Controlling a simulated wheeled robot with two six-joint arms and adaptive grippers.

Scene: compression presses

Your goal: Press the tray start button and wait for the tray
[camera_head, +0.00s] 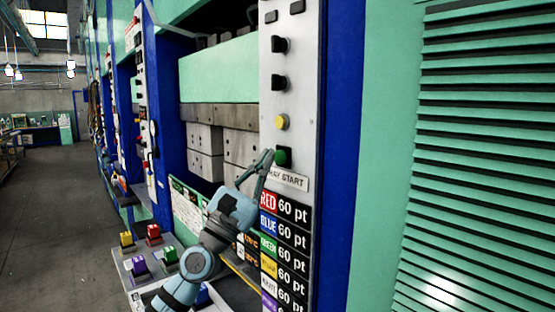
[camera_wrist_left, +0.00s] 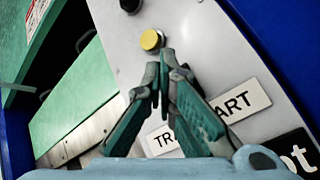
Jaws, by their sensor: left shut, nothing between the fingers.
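The label also shows in the left wrist view (camera_wrist_left: 248,101). My right gripper is not in view.
Black knobs (camera_head: 280,46) sit higher on the panel. A point list (camera_head: 285,245) hangs below the label. A grey surface (camera_head: 122,268) with coloured blocks, including a yellow one (camera_head: 126,240), stands low left. Blue press frame posts stand close by. The aisle floor (camera_head: 50,220) is clear.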

